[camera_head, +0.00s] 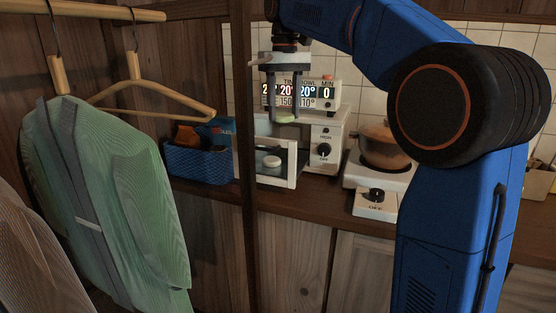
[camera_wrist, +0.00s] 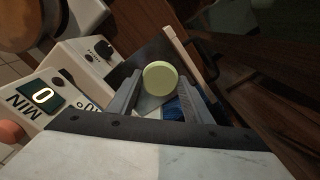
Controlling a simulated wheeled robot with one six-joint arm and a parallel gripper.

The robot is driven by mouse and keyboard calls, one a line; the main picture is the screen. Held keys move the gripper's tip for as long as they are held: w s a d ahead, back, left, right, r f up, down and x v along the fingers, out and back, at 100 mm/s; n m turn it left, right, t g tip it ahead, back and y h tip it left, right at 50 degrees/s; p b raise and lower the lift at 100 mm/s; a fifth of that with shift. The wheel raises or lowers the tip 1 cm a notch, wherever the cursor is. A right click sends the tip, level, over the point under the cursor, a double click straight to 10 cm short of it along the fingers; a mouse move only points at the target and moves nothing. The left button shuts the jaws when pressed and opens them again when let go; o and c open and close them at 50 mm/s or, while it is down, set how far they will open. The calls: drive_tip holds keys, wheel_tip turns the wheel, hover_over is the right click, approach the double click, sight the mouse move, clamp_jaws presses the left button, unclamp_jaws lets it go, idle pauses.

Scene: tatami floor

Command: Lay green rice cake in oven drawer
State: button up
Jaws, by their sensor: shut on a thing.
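My gripper (camera_head: 284,117) points down and is shut on the green rice cake (camera_head: 287,120), a pale green disc between its fingertips. The cake also shows in the wrist view (camera_wrist: 160,77), with a finger on either side. It is held in the air above the oven drawer (camera_head: 291,182), the pulled-out white-framed part of the small white oven (camera_head: 326,143). In the wrist view the drawer is partly hidden by the fingers and the held cake.
A blue basket (camera_head: 197,165) with packets stands left of the drawer. A brown pot (camera_head: 382,146) sits on a white burner (camera_head: 376,203) at the right. A dark wooden post (camera_head: 243,230) and a hanging green garment (camera_head: 120,200) stand in the foreground left.

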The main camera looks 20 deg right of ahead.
sight(285, 114)
wheel_tip(285, 114, down, 15)
drive_tip(key=shift+f, duration=0.1)
idle(0.5)
drive_tip(key=o, duration=0.7)
drive_tip(key=shift+f, duration=0.1)
drive_tip(key=shift+o, duration=0.2)
wheel_tip(285, 114, up, 12)
drive_tip(key=shift+r, duration=0.15)
drive_tip(key=shift+d, duration=0.1)
